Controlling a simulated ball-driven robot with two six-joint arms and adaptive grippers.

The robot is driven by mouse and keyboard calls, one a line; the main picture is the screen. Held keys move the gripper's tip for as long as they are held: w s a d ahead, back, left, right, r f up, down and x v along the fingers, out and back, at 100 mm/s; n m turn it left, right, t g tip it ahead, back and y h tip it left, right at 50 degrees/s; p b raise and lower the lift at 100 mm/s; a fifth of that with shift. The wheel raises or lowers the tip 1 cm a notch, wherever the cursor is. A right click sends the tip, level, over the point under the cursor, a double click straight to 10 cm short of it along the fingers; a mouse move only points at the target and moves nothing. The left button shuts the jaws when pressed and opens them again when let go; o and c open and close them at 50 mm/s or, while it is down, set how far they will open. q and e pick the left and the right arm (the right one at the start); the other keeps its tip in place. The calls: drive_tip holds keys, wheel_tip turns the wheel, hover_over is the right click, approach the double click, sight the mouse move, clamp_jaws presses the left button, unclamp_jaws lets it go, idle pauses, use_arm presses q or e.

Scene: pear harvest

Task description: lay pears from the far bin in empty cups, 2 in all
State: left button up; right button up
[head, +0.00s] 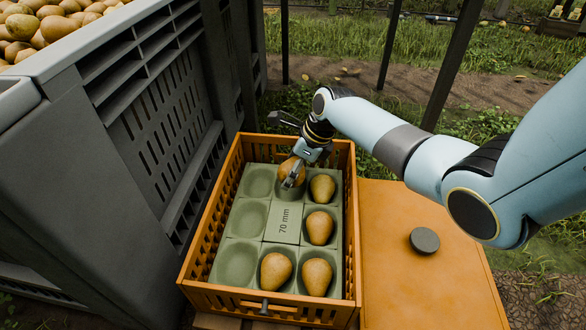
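An orange crate (198,250) holds a green cup tray (268,232) marked "70 mm" at its centre. The three left cups, back (258,181), middle (248,218) and front (236,264), are empty. Pears sit in the back right (322,188), middle right (319,228), front middle (276,271) and front right (317,277) cups. My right gripper (291,178) points down over the back middle cup, with a pear (287,168) between its fingers; the far finger is mostly hidden. Whether this pear touches the cup is unclear. My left gripper is out of view.
A tall grey slatted bin (150,120) stands left of the crate, with many pears (50,25) at the upper left. An orange board (420,285) with a dark round disc (424,240) lies right of the crate. Dark posts (390,45) and grass are behind.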

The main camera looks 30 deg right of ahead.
drive_tip(key=shift+f+b, duration=0.5)
drive_tip(key=shift+f, duration=0.65)
idle(0.4)
drive_tip(key=o, duration=1.2)
drive_tip(key=shift+o, duration=0.2)
drive_tip(key=shift+r, duration=0.15)
drive_tip(key=v, duration=1.1)
drive_tip(key=shift+s+r, duration=0.2)
drive_tip(key=shift+r, duration=0.15)
